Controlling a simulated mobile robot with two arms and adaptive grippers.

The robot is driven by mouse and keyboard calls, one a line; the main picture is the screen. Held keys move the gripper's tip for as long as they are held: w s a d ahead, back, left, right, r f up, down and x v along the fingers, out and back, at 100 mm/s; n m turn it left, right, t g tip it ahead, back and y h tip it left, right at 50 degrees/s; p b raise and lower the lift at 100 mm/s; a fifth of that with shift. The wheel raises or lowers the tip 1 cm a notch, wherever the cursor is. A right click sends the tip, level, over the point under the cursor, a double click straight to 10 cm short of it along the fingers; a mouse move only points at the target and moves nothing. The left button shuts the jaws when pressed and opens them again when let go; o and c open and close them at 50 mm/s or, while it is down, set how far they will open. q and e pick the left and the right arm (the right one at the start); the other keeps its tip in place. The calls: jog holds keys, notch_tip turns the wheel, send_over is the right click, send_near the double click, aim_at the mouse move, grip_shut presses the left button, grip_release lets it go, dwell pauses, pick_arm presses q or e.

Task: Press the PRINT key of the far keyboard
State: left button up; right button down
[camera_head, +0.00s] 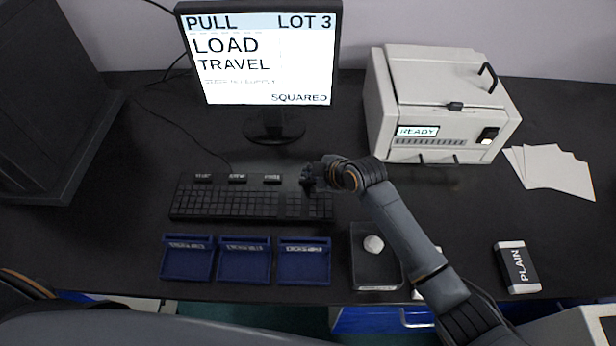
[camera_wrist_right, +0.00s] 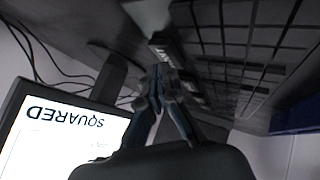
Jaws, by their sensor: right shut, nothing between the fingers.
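The black keyboard (camera_head: 235,203) lies on the dark bench below the monitor. Labelled keys stand in a row along its back edge: a left one (camera_head: 203,178), a middle one (camera_head: 237,179) and a right one (camera_head: 272,179), their labels too small to read surely. My right gripper (camera_head: 308,180) is shut and empty over the keyboard's back right corner, hiding what lies under it. In the right wrist view the shut fingertips (camera_wrist_right: 157,80) are close to a labelled black key (camera_wrist_right: 170,48), its text inverted and blurred; contact cannot be told. My left gripper is not in view.
The monitor (camera_head: 262,60) stands behind the keyboard. A white instrument (camera_head: 435,100) reading READY is at the back right. Blue trays (camera_head: 245,262) and a dark box (camera_head: 376,270) lie in front. A PLAIN block (camera_head: 517,267) and white sheets (camera_head: 552,170) are at right.

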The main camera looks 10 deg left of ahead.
jog(key=shift+f+b, duration=0.35)
jog(key=shift+f, duration=0.15)
dwell(0.5)
jog(key=shift+r, duration=0.1)
jog(key=shift+r+p, duration=0.8)
jog(key=shift+p, duration=0.05)
notch_tip(320, 180, up, 5)
jog(key=p, duration=0.4)
jog(key=shift+p, duration=0.35)
dwell(0.5)
